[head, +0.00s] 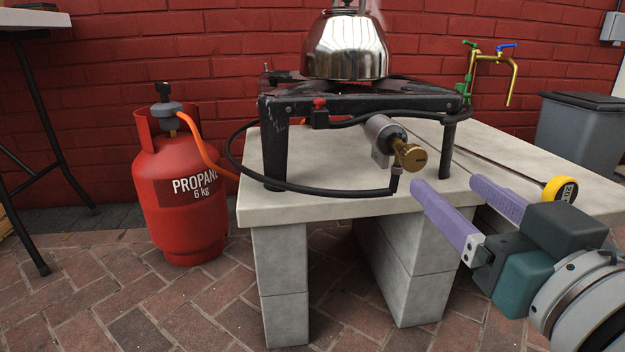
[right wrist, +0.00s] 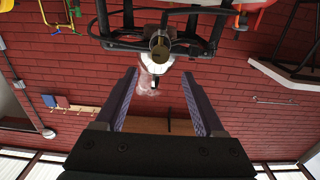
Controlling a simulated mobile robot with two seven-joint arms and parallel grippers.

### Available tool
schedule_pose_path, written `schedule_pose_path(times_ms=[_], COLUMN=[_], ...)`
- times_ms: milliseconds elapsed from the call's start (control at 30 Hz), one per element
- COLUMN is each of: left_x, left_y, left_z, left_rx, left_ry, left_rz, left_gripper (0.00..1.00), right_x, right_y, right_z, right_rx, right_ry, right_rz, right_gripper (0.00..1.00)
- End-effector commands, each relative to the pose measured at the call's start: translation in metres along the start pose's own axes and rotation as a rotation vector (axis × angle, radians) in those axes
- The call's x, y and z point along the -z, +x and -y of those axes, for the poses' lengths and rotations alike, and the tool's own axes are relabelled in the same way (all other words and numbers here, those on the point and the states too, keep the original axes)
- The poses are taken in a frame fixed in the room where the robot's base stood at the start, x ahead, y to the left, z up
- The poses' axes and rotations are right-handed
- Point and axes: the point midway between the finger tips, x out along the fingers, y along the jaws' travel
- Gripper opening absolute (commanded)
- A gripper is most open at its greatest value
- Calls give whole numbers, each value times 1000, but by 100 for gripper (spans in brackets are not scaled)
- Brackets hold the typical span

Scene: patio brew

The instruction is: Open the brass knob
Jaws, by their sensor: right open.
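The brass knob (head: 410,156) sits on the end of a grey valve body (head: 382,138) at the front of the black burner stand (head: 350,104). In the right wrist view the brass knob (right wrist: 159,50) shows ahead of the fingers, near the top middle. My right gripper (head: 450,202) is open and empty, with purple fingers, just right of and below the knob in the head view. It appears apart from the knob. In the right wrist view my right gripper (right wrist: 163,75) has its fingers spread. My left gripper is not in view.
A steel kettle (head: 346,46) stands on the burner. A black hose (head: 330,190) loops before it across the concrete slab (head: 350,208). A red propane tank (head: 180,190) stands left. A yellow-ended thermometer (head: 560,189) lies right of the gripper. Brass taps (head: 511,72) and a grey bin (head: 583,130) are behind.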

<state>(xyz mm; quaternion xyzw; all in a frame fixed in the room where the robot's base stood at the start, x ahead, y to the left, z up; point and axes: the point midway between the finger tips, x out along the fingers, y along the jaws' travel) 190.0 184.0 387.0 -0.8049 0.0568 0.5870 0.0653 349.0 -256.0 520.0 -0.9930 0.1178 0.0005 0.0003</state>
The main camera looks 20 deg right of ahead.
Motion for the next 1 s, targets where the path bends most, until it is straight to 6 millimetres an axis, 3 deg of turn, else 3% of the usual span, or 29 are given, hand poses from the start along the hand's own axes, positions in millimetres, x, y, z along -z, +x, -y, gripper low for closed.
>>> schedule_pose_path(times_ms=[600, 1000], left_x=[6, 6], left_y=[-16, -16], left_z=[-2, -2], left_rx=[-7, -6], left_ry=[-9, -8], left_rz=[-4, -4], left_gripper=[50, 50], right_x=[1, 1], right_y=[90, 98], right_z=[1, 0], right_rx=[2, 0], right_ry=[-2, 0], right_rz=[-2, -1], right_gripper=[71, 71])
